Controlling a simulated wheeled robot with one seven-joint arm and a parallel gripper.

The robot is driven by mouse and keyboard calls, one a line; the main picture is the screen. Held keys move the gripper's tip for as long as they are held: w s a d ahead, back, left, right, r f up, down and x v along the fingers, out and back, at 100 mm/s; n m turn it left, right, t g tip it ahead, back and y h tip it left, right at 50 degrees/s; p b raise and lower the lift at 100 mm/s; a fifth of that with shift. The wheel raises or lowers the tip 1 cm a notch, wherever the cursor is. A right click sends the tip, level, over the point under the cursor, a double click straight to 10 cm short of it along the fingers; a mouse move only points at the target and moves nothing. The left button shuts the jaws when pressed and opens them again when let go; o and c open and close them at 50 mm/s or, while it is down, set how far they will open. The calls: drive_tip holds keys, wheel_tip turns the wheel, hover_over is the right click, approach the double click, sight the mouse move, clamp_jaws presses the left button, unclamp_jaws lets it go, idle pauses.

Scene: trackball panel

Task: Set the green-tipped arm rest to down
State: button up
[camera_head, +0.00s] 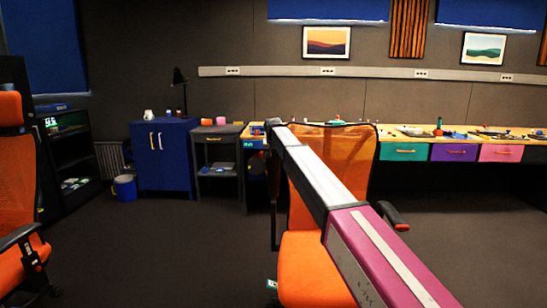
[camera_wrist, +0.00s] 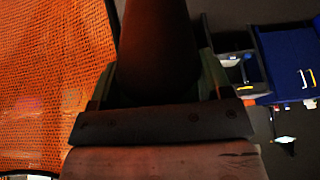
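An orange mesh chair (camera_head: 302,268) stands mid-picture in the head view, behind my arm. Its right-hand arm rest (camera_head: 392,214) is dark with a reddish end. I see no clear green tip on it. The chair's left side is partly covered by my arm. My gripper is hidden in the head view, beyond the arm's far end near the chair's upper left. In the wrist view, a dark reddish rounded piece (camera_wrist: 157,50) fills the middle, with dull green parts beside it. I cannot tell what it is, nor make out the fingertips. Orange mesh (camera_wrist: 55,80) lies close at left.
A second orange chair (camera_head: 18,180) stands at far left. A blue cabinet (camera_head: 165,160), a grey cart (camera_head: 216,160) and a blue bucket (camera_head: 124,188) stand along the back. A bench with coloured drawers (camera_head: 454,152) runs at right. The floor at right is clear.

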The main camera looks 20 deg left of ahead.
drive_tip(key=c, duration=0.5)
drive_tip(key=shift+s+d, duration=0.2)
drive_tip(key=shift+s, duration=0.45)
drive_tip(key=shift+c, duration=0.2)
drive_tip(key=s+d+f+t+y, duration=0.1)
drive_tip(key=s+d+f+t, duration=0.1)
drive_tip(key=s+f+t, duration=0.45)
drive_tip(key=s+d+f+t+y, duration=0.1)
drive_tip(key=s+d+f+t, duration=0.15)
drive_tip(key=s, duration=0.75)
drive_tip(key=s+f, duration=0.2)
drive_tip(key=f, duration=0.5)
drive_tip(key=s+f, duration=0.3)
drive_tip(key=f, duration=0.4)
drive_tip(key=shift+s+d+f, duration=0.3)
drive_tip(key=shift+d+f, duration=0.05)
drive_tip(key=shift+f, duration=0.05)
